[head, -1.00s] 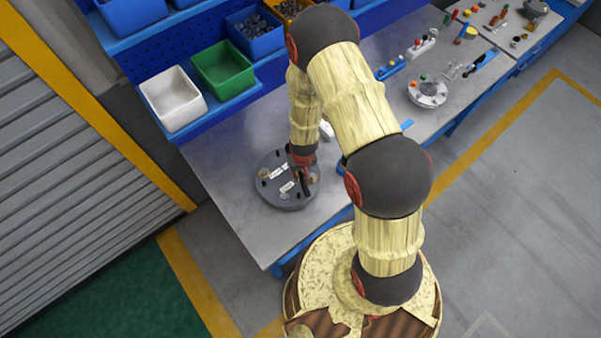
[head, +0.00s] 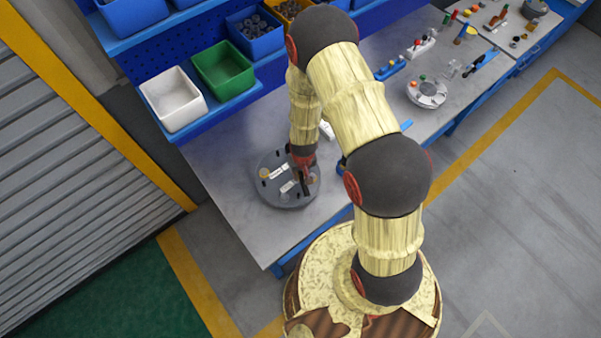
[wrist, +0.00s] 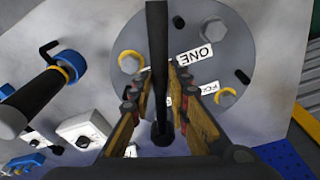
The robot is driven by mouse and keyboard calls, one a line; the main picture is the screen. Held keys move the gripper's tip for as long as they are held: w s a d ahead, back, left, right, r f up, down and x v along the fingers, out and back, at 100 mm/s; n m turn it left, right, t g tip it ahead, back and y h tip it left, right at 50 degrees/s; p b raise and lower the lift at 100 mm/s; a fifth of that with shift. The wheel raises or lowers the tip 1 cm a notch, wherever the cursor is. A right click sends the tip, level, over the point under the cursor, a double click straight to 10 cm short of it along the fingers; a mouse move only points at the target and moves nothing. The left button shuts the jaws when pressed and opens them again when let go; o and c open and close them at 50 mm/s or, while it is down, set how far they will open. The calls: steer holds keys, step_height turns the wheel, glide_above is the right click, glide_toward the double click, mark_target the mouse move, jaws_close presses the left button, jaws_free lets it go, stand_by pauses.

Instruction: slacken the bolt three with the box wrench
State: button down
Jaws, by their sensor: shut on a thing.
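The grey flanged shell (head: 272,199) lies on the bench, and its round top also shows in the wrist view (wrist: 235,55). My gripper (wrist: 164,82) is above it, shut on the long dark box wrench (wrist: 157,40). The wrench's lower end in the wrist view is a dark round head near the shell's edge. A bolt beside label ONE (wrist: 212,31) is bare grey. Two other bolts (wrist: 131,63) (wrist: 226,97) have yellow rings around them. I see no label THREE; whether the wrench head sits around a bolt is hidden.
In the wrist view, a black-handled tool (wrist: 30,98) and white boxes (wrist: 84,130) lie left of the shell. White (head: 173,100) and green (head: 223,70) bins stand behind it in the head view. The bench's front left is clear.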

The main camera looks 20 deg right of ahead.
mark_target(310, 174)
steer(key=shift+f+b, duration=1.2)
steer(key=shift+f, duration=0.1)
steer(key=shift+d+f+n+b, duration=0.25)
steer(key=shift+d+n+b, duration=0.35)
steer(key=shift+b, duration=1.5)
steer(key=shift+d+n+b, duration=0.5)
steer(key=shift+d+b, duration=0.15)
steer(key=shift+b, duration=2.45)
steer(key=shift+d, duration=0.1)
steer(key=shift+d+n+b, duration=0.3)
steer(key=shift+b, duration=0.6)
steer(key=shift+d+b, duration=0.25)
steer(key=shift+b, duration=0.2)
steer(key=shift+r+n, duration=0.1)
steer(key=shift+n, duration=0.2)
steer(key=shift+w+r+p, duration=0.2)
steer(key=shift+r+p, duration=1.85)
steer(key=shift+r, duration=1)
